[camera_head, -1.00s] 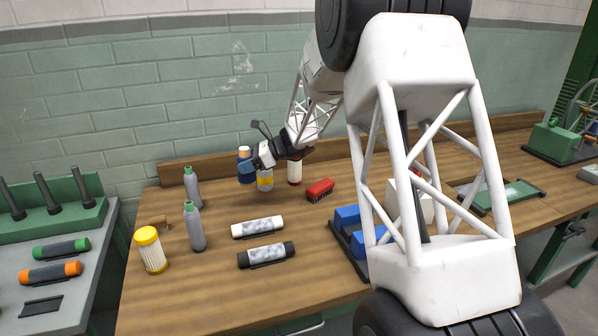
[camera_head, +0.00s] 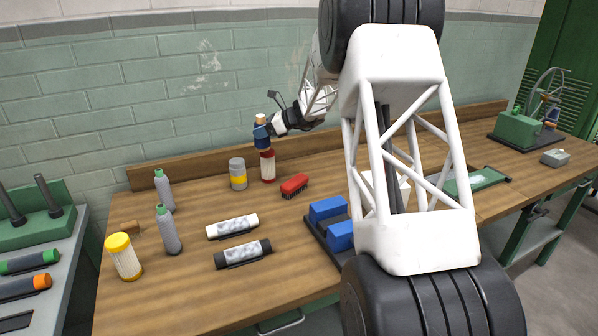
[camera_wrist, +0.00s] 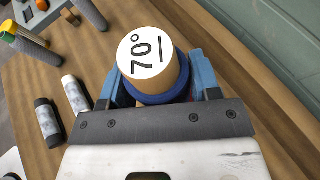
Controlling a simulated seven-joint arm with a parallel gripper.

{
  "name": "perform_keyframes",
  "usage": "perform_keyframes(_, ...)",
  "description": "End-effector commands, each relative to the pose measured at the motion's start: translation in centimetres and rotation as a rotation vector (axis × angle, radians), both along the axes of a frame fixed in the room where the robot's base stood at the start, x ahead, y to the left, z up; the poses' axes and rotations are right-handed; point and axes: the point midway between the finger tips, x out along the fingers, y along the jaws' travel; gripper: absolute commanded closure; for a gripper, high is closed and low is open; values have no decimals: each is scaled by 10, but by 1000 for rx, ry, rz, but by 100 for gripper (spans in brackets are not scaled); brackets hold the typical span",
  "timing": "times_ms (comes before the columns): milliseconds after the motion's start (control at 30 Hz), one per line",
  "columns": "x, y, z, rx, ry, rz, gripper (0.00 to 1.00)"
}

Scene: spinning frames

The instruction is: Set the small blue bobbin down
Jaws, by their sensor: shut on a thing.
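The small blue bobbin (camera_head: 261,120) has a wooden core end and blue winding. In the wrist view the bobbin (camera_wrist: 152,52) shows a white round label reading 70° and a blue band. My gripper (camera_wrist: 155,85) is shut on it, with a blue finger on each side. In the head view my gripper (camera_head: 262,132) holds it upright, raised above the table near the back board. A red-and-white cylinder (camera_head: 267,167) appears directly below it in the picture. Whether the two touch, I cannot tell.
The wooden table (camera_head: 190,300) is bare at front left.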

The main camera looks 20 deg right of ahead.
Motion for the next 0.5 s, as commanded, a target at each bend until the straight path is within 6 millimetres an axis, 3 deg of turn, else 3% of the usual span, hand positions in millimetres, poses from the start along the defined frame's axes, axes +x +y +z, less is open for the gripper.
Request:
perform_keyframes(33, 7, -21, 0, -1, -1, -31, 71)
perform_keyframes(200, 26, -81, -1, 2, -1, -126, 71)
perform_keyframes(500, 42, -155, -1, 5, -2, -237, 71)
